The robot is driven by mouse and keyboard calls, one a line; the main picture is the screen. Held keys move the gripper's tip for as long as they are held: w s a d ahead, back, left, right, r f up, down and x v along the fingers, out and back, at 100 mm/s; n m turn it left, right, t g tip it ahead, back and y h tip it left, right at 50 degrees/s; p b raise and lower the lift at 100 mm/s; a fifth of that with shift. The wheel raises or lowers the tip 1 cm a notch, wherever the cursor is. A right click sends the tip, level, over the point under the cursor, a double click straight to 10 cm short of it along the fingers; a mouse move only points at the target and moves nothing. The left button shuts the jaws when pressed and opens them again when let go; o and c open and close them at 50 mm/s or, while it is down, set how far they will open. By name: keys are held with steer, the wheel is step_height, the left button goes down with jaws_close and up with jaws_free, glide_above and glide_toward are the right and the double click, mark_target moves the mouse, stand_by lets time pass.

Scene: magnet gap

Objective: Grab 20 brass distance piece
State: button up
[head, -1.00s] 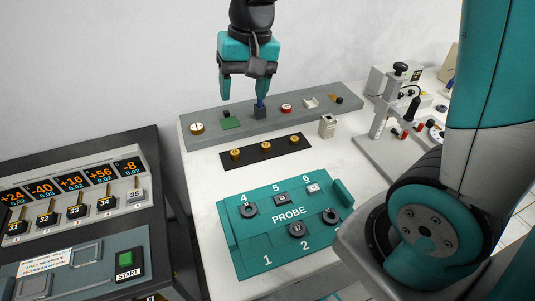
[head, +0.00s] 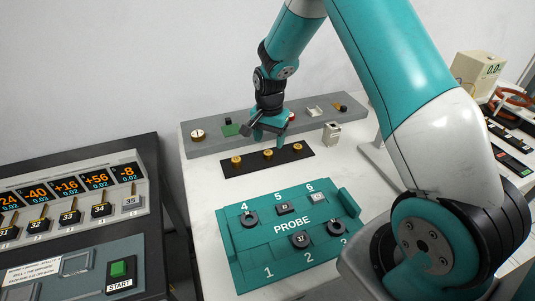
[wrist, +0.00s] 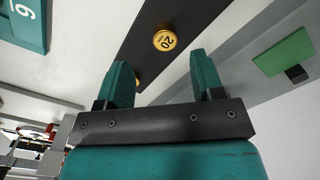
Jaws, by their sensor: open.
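In the wrist view a round brass piece marked 20 (wrist: 165,41) lies on a dark strip (wrist: 143,30), just beyond my open fingertips and between their lines. A second brass piece (wrist: 137,79) is mostly hidden by the left finger. In the head view three brass pieces stand in a row on the dark strip: left (head: 236,161), middle (head: 268,154), right (head: 298,147). Their numbers cannot be read there. My gripper (head: 268,138) hangs low just behind the strip, near the middle piece, open and empty. It also shows in the wrist view (wrist: 160,65).
A teal PROBE tray (head: 252,262) lies in front. A small pale block (head: 332,132) stands right of the strip.

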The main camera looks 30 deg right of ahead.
mark_target(268, 152)
steer(key=shift+w+f+p, duration=0.2)
steer(key=shift+f+p, duration=0.15)
steer(key=shift+f, duration=1.1)
steer(key=shift+w+f+p, duration=0.15)
steer(key=shift+f+p, duration=0.15)
steer(key=shift+f, duration=1.15)
steer(key=c, duration=1)
